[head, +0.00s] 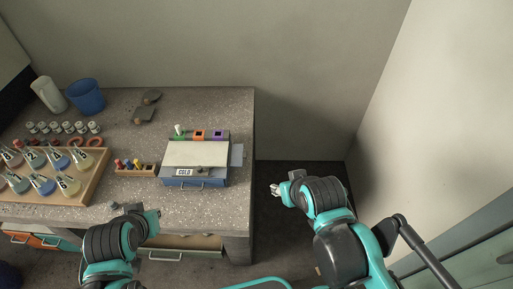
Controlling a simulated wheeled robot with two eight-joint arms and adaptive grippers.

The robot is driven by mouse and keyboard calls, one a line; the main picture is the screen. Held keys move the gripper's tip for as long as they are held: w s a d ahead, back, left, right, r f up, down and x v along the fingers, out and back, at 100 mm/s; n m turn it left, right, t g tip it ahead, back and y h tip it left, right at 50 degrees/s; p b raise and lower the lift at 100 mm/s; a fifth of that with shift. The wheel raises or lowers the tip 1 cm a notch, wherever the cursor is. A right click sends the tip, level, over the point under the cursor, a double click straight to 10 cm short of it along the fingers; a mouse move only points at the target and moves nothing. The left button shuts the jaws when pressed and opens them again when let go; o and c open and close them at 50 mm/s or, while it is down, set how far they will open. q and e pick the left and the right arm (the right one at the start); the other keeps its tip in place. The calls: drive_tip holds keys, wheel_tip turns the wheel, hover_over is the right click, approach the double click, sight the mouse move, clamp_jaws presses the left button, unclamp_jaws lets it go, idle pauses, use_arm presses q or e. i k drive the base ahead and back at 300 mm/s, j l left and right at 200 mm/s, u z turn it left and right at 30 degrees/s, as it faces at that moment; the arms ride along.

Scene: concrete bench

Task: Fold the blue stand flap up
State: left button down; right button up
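A box labelled COLD (196,164) sits near the right end of the bench, with a pale top, a blue lower front and a handle. A flat grey-blue flap (237,155) sticks out beside its right side and looks roughly level; I cannot tell for sure that it is the stand flap. My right gripper (274,190) is off the bench's right edge, apart from the box and flap. My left gripper (117,206) is over the bench's front edge, left of the box. Both grippers' fingers are too small to read, and I see nothing held.
Green, orange and purple blocks (200,134) stand behind the box. A small rack of colored pegs (135,168) and a wooden tray of flasks (88,188) are to its left. A blue bucket (87,97) and white cylinder (47,95) stand behind. Drawers (178,254) are below.

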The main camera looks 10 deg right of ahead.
sight(236, 152)
drive_tip(key=l, duration=0.6)
drive_tip(key=k+l+z, duration=0.15)
drive_tip(key=z, duration=0.3)
drive_tip(key=k+l+z, duration=0.2)
drive_tip(key=z, duration=0.25)
